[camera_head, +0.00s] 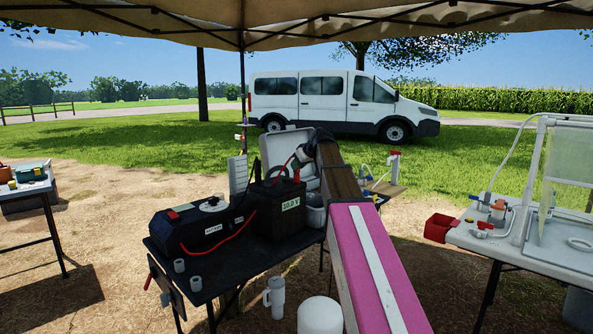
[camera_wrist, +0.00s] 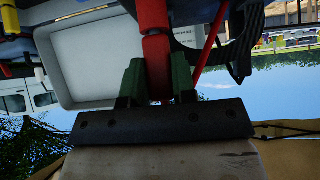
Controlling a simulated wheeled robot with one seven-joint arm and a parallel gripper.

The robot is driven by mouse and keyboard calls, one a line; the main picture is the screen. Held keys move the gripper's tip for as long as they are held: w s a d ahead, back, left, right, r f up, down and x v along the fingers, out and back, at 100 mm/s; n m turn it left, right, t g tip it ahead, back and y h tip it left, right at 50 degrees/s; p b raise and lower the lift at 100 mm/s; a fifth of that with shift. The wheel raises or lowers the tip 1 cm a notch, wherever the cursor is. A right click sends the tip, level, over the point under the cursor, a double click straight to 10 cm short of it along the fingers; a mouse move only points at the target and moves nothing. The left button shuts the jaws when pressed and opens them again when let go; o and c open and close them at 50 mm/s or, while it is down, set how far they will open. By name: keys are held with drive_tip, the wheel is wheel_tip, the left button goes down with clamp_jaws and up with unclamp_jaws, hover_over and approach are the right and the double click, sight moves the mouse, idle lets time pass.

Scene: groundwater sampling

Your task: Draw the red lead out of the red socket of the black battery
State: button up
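The black battery (camera_head: 277,212), with a "10.0 V" label, stands on the dark table. My gripper (camera_head: 301,155) is above its back right part. A small red part, apparently the red socket (camera_head: 297,176), shows on the battery's top just below my gripper. In the wrist view, the green fingers of my gripper (camera_wrist: 156,85) close from both sides on the red plug of the red lead (camera_wrist: 157,62). More red continues above the plug in that picture; I cannot tell whether plug and socket still touch. The red cable (camera_head: 283,170) slants up from the battery towards my gripper.
A black instrument box (camera_head: 188,228) stands left of the battery, with a red cable along its front. An open pale case (camera_head: 283,147) is behind. Small grey cups (camera_head: 196,284) sit at the table's front left. A white table (camera_head: 560,250) stands at right.

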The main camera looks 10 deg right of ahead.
drive_tip(key=shift+r, duration=0.15)
drive_tip(key=shift+r, duration=2.7)
